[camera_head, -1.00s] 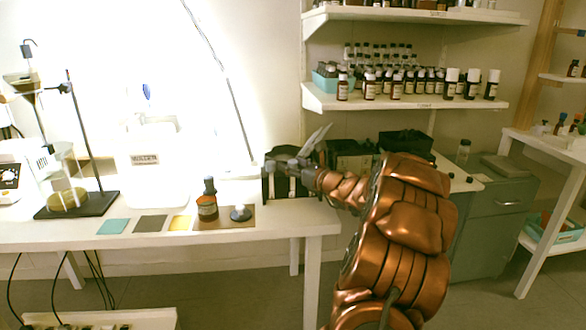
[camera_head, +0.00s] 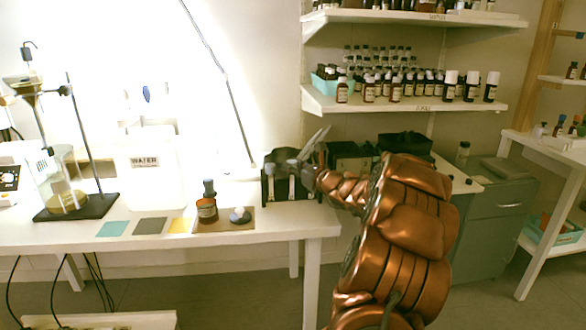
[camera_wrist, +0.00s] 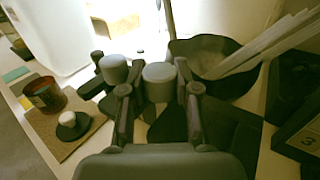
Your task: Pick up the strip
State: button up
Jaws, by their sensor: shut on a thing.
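Several long white strips (camera_wrist: 262,45) lean out of a dark bowl (camera_wrist: 208,50) at the upper right of the wrist view. Their pale ends (camera_head: 318,138) also show in the head view. My gripper (camera_wrist: 157,88) is at the dark holder (camera_head: 308,190) near the table's right end, left of and apart from the fanned strips. Its fingers are closed on both sides of a grey round-topped piece (camera_wrist: 158,76). A second similar grey-topped piece (camera_wrist: 113,68) is just left of my fingers. The lower part of the held piece is hidden, and no strip is visible between the fingers.
A brown bottle (camera_head: 207,209) and a small grey-topped item (camera_head: 240,215) stand on a brown mat (camera_head: 222,226) to the left. A water container (camera_head: 150,185) and a stand (camera_head: 76,207) are further left. A shelf of bottles (camera_head: 400,100) hangs above.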

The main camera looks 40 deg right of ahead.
notch_tip(320, 180, up, 17)
jog(key=p, duration=0.4)
jog(key=shift+r, duration=0.15)
dwell(1.1)
